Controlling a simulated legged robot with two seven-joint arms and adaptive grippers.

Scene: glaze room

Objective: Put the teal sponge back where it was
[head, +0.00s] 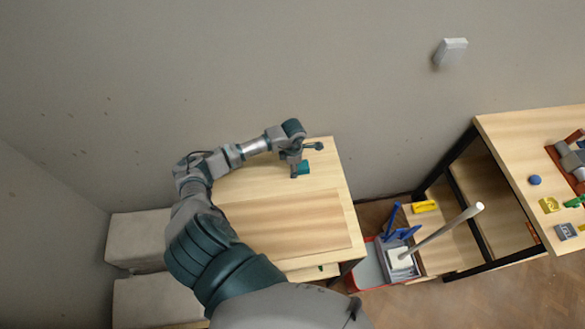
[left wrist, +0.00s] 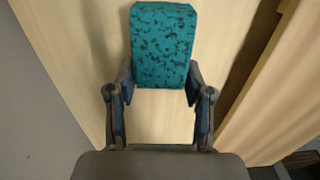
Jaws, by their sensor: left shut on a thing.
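The teal sponge (head: 302,168) is at the far right part of the wooden table (head: 327,149). My left gripper (head: 301,163) is shut on it. In the left wrist view the dark-speckled sponge (left wrist: 163,45) sticks out beyond the fingertips (left wrist: 160,85), with its near end between them. Pale wood lies behind it. I cannot tell whether the sponge touches the table top. My right gripper is not in view.
A darker wood panel (head: 280,225) covers the near part of the table. A red-edged bin (head: 369,272) with blue and pale things stands on the floor to the right. A second table (head: 510,140) at right holds a blue ball (head: 535,180) and small blocks. A yellow item (head: 425,206) lies lower.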

